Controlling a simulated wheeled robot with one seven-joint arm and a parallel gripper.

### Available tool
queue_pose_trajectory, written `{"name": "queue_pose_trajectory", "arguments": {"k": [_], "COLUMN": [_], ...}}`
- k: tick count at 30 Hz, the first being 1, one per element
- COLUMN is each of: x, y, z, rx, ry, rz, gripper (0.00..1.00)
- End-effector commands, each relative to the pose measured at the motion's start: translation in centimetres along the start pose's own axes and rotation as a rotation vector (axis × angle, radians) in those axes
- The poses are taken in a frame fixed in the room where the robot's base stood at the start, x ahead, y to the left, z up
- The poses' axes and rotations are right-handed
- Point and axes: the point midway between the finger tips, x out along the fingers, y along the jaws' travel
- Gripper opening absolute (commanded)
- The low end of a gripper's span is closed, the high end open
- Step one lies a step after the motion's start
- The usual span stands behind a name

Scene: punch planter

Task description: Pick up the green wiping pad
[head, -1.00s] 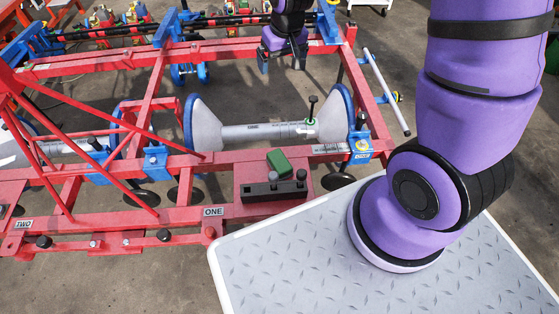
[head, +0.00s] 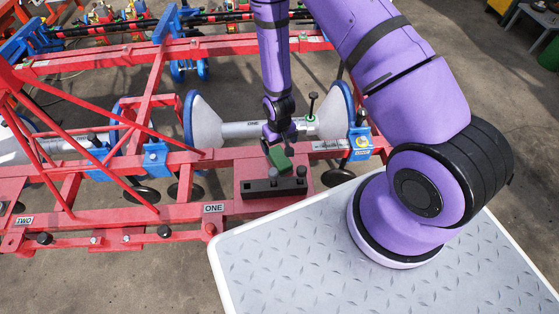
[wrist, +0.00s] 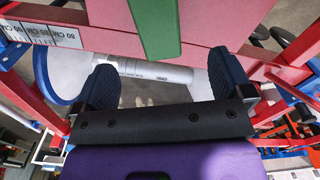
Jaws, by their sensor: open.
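The green wiping pad (head: 279,160) is at the black holder (head: 262,189) on the red frame plate in the head view. Its lower end is close to the holder's row of dark knobs. My gripper (head: 278,141) is just behind and above the pad, pointing down. In the wrist view the pad (wrist: 157,28) enters from the top centre, and my gripper's two dark fingers (wrist: 163,68) are spread apart with nothing between them. The pad lies beyond the fingertips. Contact is not visible.
The red planter frame (head: 190,213) with bars surrounds the pad. A grey roller with cones (head: 206,121) lies behind it, and a black-handled pin (head: 312,104) stands upright on the roller. My grey checkered deck (head: 330,270) is in front.

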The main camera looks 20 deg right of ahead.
Motion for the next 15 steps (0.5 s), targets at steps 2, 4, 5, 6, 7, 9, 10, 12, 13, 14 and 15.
{"name": "queue_pose_trajectory", "arguments": {"k": [2,4,5,6,7,9,10,12,13,14,15], "x": [0.7,1.4,1.7,2.3,2.7,3.7,4.1,4.9,5.1,5.3,5.6], "y": [0.0,0.0,0.0,0.0,0.0,0.0,0.0,0.0,0.0,0.0,0.0], "z": [0.2,0.2,0.2,0.2,0.2,0.2,0.1,0.2,0.1,0.1,0.1], "rx": [0.0,0.0,0.0,0.0,0.0,0.0,0.0,0.0,0.0,0.0,0.0], "ry": [-0.004,-0.003,-0.004,-0.004,-0.004,-0.004,-0.004,-0.004,-0.003,-0.003,-0.002], "rz": [0.0,0.0,0.0,0.0,0.0,0.0,0.0,0.0,0.0,0.0,0.0], "gripper": [0.98,0.98,0.98,0.98,0.98,0.98,0.98,0.98,0.98,0.98,0.98]}}
